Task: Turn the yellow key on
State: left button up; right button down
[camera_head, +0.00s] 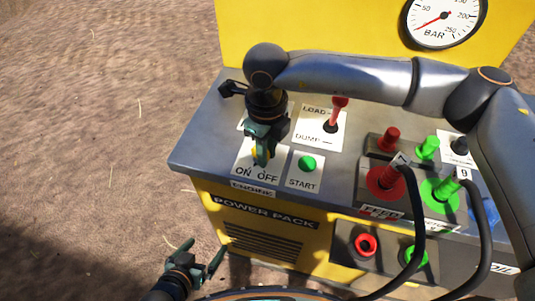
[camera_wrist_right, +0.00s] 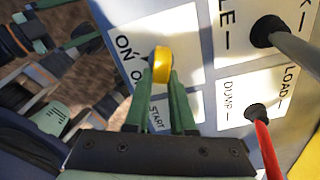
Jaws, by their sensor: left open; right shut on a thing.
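The yellow key (camera_wrist_right: 163,66) stands on the white ON/OFF plate of the power pack. My right gripper (camera_wrist_right: 170,85) is shut on the key, with one green finger on each side of it in the right wrist view. In the head view my right gripper (camera_head: 262,152) comes down onto the ON/OFF plate (camera_head: 243,160) from above and mostly hides the key. The key's exact pointing direction is hard to tell. My left gripper (camera_head: 197,258) is open and empty at the bottom, in front of the power pack, well away from the key.
A green START button (camera_head: 308,163) sits just right of the key plate. A red LOAD/DUMP lever (camera_head: 339,103) stands behind it. Red and green couplings with black hoses (camera_head: 415,205) fill the right side. A pressure gauge (camera_head: 444,20) is at the back.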

jog(key=shift+m, duration=0.6)
pick_arm(q)
jog(key=shift+d+f+b, duration=0.35)
jog(key=shift+d+b, duration=0.1)
pick_arm(e)
jog(key=shift+m, duration=0.3)
pick_arm(q)
jog(key=shift+w, duration=0.1)
pick_arm(e)
jog(key=c, duration=0.8)
grip_release()
jog(key=shift+s, duration=0.1)
pick_arm(q)
jog(key=shift+a, duration=0.15)
pick_arm(e)
jog(key=shift+o, duration=0.2)
pick_arm(q)
jog(key=shift+w, duration=0.1)
pick_arm(e)
jog(key=shift+r, duration=0.1)
notch_tip(320, 180, up, 12)
jog(key=shift+r, duration=0.2)
